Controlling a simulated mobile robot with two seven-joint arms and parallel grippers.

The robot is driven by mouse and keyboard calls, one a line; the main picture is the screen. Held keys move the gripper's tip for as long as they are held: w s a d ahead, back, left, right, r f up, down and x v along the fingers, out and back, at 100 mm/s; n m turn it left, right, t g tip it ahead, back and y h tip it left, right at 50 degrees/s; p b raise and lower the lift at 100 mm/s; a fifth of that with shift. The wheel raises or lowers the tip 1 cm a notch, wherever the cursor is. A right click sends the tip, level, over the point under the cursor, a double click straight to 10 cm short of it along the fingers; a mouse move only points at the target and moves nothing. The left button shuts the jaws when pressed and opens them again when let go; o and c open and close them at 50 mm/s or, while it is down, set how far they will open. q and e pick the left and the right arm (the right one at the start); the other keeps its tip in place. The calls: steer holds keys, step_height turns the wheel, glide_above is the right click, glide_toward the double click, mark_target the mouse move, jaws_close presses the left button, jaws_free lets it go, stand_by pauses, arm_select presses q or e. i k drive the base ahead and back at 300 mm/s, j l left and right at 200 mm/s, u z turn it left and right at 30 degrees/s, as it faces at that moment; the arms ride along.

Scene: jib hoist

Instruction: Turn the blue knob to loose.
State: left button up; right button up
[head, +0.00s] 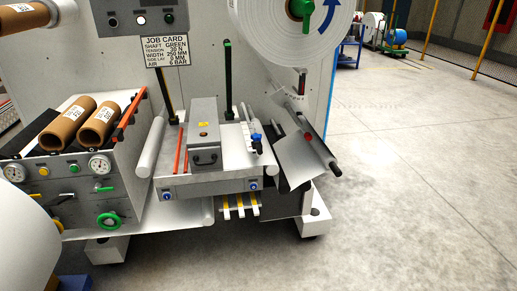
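Blue parts show on the grey slitting table (215,181) in the middle of the head view. One small round blue knob (253,183) is on the right of its front face, and another blue knob (167,195) is on the left of that face. A blue piece (256,137) sits on top at the right, beside a black handle. I cannot tell which one the task means, nor how any of them is turned. Neither of my grippers is in view.
A grey box with a handle (205,150) stands on the table. A cabinet (110,180) with brown cores, gauges and a green handwheel (109,220) is at left. A job card (167,50) hangs above. A large white roll (270,28) is overhead. The floor at right is clear.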

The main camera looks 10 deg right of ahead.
mark_target(257, 137)
steer(key=i+l, duration=0.2)
steer(key=l, duration=0.2)
steer(key=i+l, duration=0.25)
steer(key=l, duration=0.15)
steer(key=i+l, duration=0.2)
steer(key=l, duration=0.2)
steer(key=i+l+u, duration=0.1)
steer(key=i+l, duration=0.15)
steer(key=l, duration=0.15)
steer(key=i+l, duration=0.2)
steer(key=l, duration=0.2)
